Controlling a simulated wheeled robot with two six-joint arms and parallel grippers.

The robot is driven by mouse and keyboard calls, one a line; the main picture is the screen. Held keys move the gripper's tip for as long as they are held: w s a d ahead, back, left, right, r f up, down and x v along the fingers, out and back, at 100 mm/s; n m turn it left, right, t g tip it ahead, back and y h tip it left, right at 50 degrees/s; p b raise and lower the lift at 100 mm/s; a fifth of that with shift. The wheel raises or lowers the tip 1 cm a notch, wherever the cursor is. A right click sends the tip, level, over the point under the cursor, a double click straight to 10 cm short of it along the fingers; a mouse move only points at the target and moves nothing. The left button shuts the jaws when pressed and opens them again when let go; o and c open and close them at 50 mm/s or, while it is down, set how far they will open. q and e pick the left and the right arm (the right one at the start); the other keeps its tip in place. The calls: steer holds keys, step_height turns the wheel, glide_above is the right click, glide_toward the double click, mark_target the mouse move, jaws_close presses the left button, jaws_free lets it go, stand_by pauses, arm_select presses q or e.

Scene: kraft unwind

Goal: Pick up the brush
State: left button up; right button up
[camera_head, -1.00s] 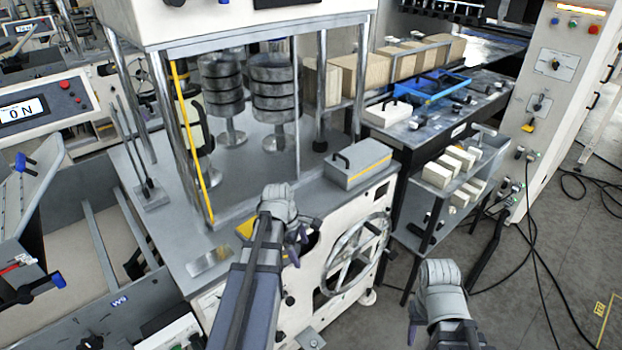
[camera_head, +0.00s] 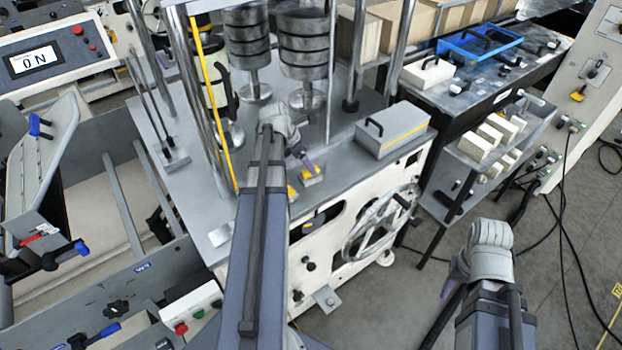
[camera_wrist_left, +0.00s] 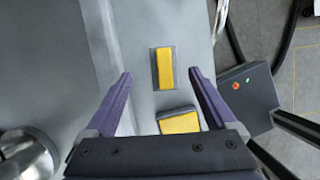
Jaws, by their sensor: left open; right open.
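I cannot clearly make out a brush. Two small grey-and-yellow blocks lie on the grey machine top: one (camera_head: 311,174) just beyond my left gripper's purple finger, another (camera_head: 292,193) nearer. In the left wrist view, one block (camera_wrist_left: 165,68) shows between the fingertips and the other (camera_wrist_left: 180,121) is partly hidden by the gripper body. My left gripper (camera_wrist_left: 161,74) is open and empty above the grey top. In the head view its finger (camera_head: 304,160) shows by the blocks. My right gripper (camera_head: 450,280) is open, low over the floor, right of the handwheel; its fingers are mostly hidden.
A grey lidded box (camera_head: 392,131) with a black handle stands on the machine top's right side. Posts and a yellow strip (camera_head: 213,110) stand to the left, with dark stacked weights (camera_head: 303,45) behind. A handwheel (camera_head: 380,222) sticks out in front.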

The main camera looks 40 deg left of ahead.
arm_select(q)
steer(key=shift+f, duration=0.15)
steer(key=b+x, duration=0.4)
steer(key=shift+s+d+f, duration=0.2)
steer(key=shift+s+d, duration=0.05)
steer(key=shift+w+d+f+b, duration=0.1)
steer(key=shift+w+f+b, duration=0.15)
steer(key=shift+f+b, duration=0.2)
steer(key=shift+r, duration=0.1)
steer(key=shift+c, duration=0.2)
jaws_close()
step_height(320, 180, up, 10)
steer(key=p, duration=1)
